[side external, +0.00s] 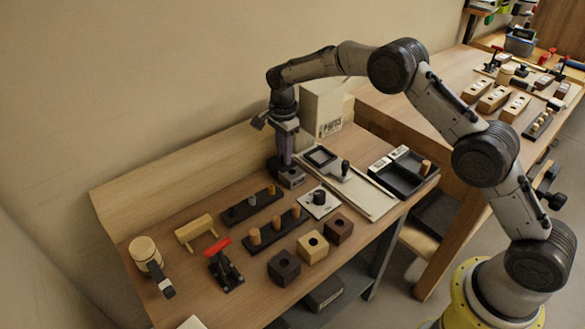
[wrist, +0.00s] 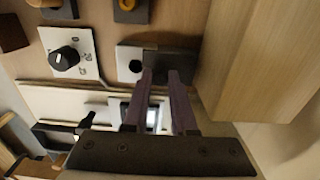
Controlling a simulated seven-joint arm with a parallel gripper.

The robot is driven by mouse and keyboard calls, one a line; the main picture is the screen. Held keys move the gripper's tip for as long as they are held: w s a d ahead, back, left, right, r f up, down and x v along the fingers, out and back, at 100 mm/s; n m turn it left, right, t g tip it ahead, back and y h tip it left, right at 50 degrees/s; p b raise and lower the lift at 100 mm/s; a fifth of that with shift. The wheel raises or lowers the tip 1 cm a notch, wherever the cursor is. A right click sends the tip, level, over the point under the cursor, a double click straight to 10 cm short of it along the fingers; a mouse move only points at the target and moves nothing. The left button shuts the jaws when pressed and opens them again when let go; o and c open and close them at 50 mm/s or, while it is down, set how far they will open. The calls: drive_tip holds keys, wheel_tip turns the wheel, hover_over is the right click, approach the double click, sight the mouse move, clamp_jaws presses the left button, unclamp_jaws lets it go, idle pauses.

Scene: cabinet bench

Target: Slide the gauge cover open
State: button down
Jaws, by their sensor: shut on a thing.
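The gauge unit (side external: 291,180) is a small low block near the back of the bench. In the wrist view, its pale plate with a round black spot (wrist: 130,66) shows to the left of a dark grey piece, which looks like the gauge cover (wrist: 184,62). My gripper (side external: 284,165) points down onto this unit from above. In the wrist view my gripper (wrist: 160,74) has its two purple-grey fingers at the cover, with a narrow gap between them. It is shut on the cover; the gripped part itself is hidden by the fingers.
A white panel with a dark-framed window (side external: 320,157) and a black knob (side external: 345,167) lies just right. A dial plate (side external: 319,202) is in front, and a peg rack (side external: 250,205) is left. A pale box (side external: 322,108) stands behind, by the wooden backboard (side external: 180,160).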

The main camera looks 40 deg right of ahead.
drive_tip(key=shift+w, duration=1.25)
drive_tip(key=c, duration=0.8)
unclamp_jaws()
drive_tip(key=shift+o, duration=0.2)
drive_tip(key=shift+r, duration=0.1)
wheel_tip(320, 180, up, 7)
